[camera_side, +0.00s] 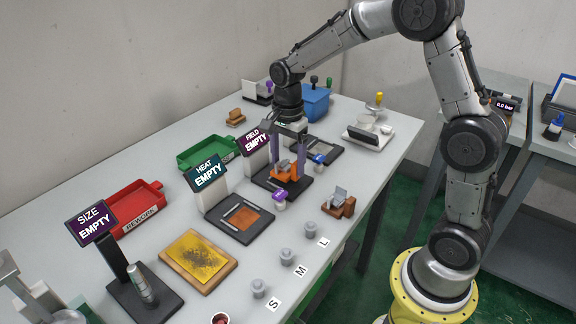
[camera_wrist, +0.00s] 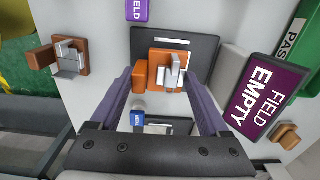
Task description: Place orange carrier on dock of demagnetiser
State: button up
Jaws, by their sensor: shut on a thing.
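The orange carrier (camera_side: 284,177) bears a grey metal part and is between the purple fingers of my gripper (camera_side: 287,165). In the wrist view the carrier (camera_wrist: 158,82) sits between the fingertips of my gripper (camera_wrist: 160,75), which is shut on it. The dark dock plate (camera_side: 264,181) beside the FIELD sign (camera_side: 255,142) lies directly under the carrier; it also shows in the wrist view (camera_wrist: 203,47). The sign reads FIELD EMPTY. I cannot tell whether the carrier touches the plate or hangs just above it.
A brown carrier (camera_side: 339,205) with a metal part stands to the right. Green (camera_side: 207,152) and red trays (camera_side: 131,207) lie behind.

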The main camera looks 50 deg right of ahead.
aim_at(288, 167)
jog(key=shift+f, duration=0.85)
jog(key=shift+f, duration=0.1)
jog(key=o, duration=1.3)
jog(key=shift+o, duration=0.2)
notch_tip(288, 167, up, 12)
jog(key=s+a+r+n+t, duration=0.1)
jog(key=s+r+n, duration=0.1)
jog(key=s+n, duration=0.3)
jog(key=s+a+r+n+t, duration=0.2)
jog(key=s+r+n, duration=0.1)
jog(key=s, duration=0.4)
jog(key=s+a+f+n+t, duration=0.1)
jog(key=s+f+n+t, duration=0.1)
jog(key=s+n, duration=0.8)
jog(key=shift+s+a+f+t, duration=0.25)
jog(key=shift+s+f, duration=0.35)
jog(key=shift+f, duration=0.3)
